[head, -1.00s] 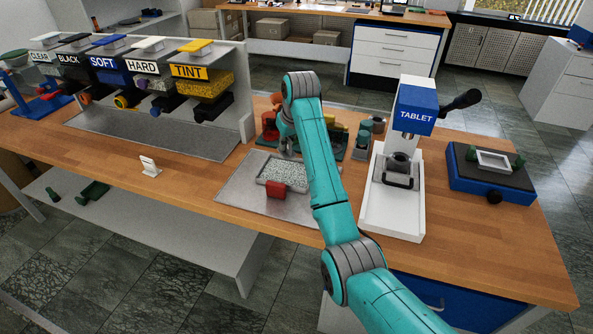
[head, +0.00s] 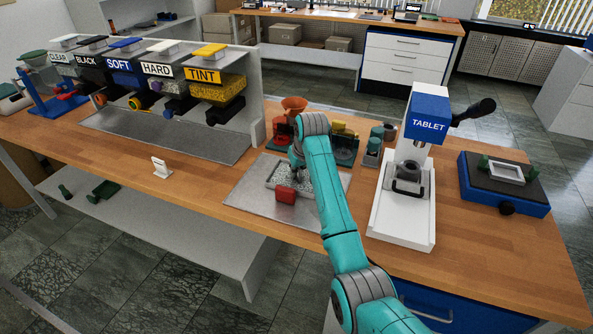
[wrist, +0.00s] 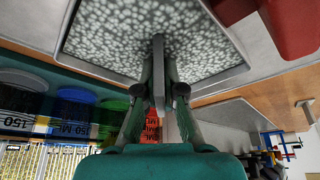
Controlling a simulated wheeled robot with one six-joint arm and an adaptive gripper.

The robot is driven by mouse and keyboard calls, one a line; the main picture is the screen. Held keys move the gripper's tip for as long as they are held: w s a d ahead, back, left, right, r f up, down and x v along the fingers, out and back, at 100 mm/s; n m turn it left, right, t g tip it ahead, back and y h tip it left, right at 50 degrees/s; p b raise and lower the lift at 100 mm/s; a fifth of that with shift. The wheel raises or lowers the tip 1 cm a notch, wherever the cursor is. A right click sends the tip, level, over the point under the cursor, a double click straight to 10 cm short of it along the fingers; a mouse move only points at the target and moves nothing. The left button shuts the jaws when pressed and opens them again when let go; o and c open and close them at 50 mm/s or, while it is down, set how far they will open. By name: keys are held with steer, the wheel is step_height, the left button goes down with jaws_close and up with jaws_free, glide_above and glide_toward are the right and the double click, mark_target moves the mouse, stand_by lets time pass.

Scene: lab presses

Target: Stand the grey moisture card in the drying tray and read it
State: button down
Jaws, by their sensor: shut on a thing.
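The grey moisture card (wrist: 158,62) shows edge-on in the wrist view as a narrow grey strip between my fingertips. My gripper (wrist: 162,90) is shut on it. The card's far end overlaps the pale speckled pellets of the drying tray (wrist: 216,78); I cannot tell whether it touches them or how deep it goes. In the head view my gripper (head: 296,170) is low over the drying tray (head: 271,178), near its middle. The card is too small to make out there, and no reading on its face is visible.
A red block (head: 286,195) stands at the tray's front edge, on a metal sheet (head: 246,194). The white tablet press (head: 402,222) is to the right. Labelled hoppers (head: 205,76) stand at the left. A small white stand (head: 160,167) sits on open wooden bench.

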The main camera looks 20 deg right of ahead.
steer(key=c, duration=1.3)
jaws_free()
steer(key=shift+f, duration=0.1)
steer(key=v, duration=1.2)
steer(key=shift+w, duration=0.1)
